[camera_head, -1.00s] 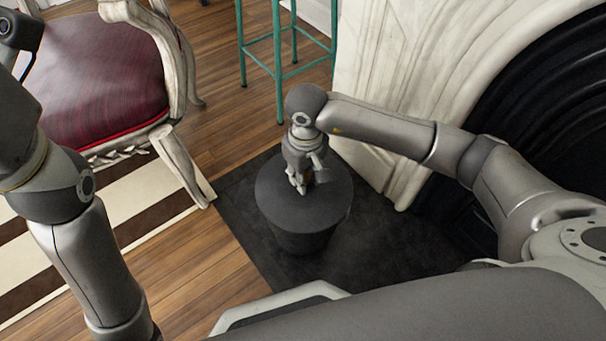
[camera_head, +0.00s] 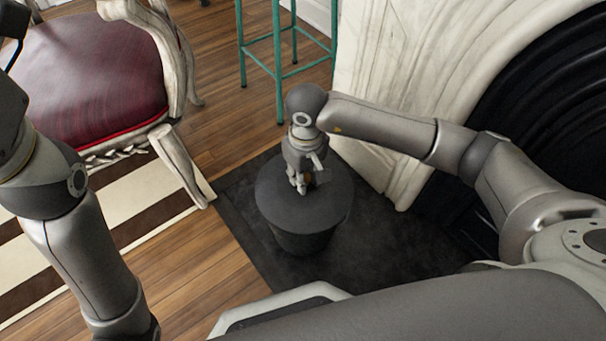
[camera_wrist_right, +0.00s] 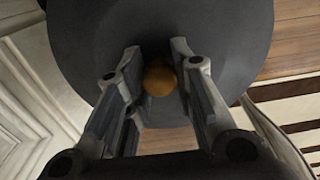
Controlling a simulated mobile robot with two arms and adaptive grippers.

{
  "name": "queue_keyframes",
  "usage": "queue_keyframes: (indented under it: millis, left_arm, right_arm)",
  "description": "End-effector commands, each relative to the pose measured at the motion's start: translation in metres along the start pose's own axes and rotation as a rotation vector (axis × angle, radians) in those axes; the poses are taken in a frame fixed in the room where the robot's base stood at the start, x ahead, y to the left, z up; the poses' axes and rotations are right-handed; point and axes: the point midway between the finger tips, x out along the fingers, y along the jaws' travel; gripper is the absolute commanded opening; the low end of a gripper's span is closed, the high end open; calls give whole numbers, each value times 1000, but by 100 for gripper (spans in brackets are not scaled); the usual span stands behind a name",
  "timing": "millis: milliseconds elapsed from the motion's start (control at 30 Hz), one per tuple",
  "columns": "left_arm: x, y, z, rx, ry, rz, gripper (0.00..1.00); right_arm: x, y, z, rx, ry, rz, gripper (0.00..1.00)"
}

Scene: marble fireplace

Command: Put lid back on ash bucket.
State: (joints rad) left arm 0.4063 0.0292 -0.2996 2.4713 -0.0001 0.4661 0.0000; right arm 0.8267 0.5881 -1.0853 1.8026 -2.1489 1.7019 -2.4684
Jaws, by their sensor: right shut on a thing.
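The dark grey ash bucket (camera_head: 302,240) stands upright on the dark hearth slab. Its round dark lid (camera_head: 275,203) lies over the bucket's top and looks about level; the head view does not show clearly whether it is fully seated. My right gripper (camera_head: 301,190) reaches down over the middle of the lid. In the right wrist view, its fingers (camera_wrist_right: 158,72) are on either side of the lid's round wooden-coloured knob (camera_wrist_right: 160,80), shut on it. The lid (camera_wrist_right: 215,30) fills the upper middle there. My left arm is at the left of the head view; its gripper is not visible.
The dark hearth slab (camera_head: 370,235) has free room around the bucket. The white marble surround (camera_head: 385,80) and black firebox (camera_head: 560,110) are at right. A red-seated chair (camera_head: 90,75) stands on a striped rug at left. A teal stool (camera_head: 277,60) is behind.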

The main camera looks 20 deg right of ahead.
Motion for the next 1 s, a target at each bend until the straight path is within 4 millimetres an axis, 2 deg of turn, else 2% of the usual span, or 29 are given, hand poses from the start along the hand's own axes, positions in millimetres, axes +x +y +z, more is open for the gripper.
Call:
queue_keyframes:
  millis: [500, 900, 933, 1000]
  left_arm:
    - [-4, 0, 0, -1, -1, -3, 40]
    - [3, 1, -5, 0, 21, 2, 40]
    - [3, 1, -5, 0, 20, 2, 40]
    - [2, 1, -5, 0, 19, 1, 40]
  right_arm:
    - [0, 0, -1, 0, 3, 1, 0]
    - [0, 0, 0, 0, 1, 0, 0]
    - [0, 0, 0, 0, 1, 0, 27]
    - [0, 0, 0, 0, 1, 0, 36]
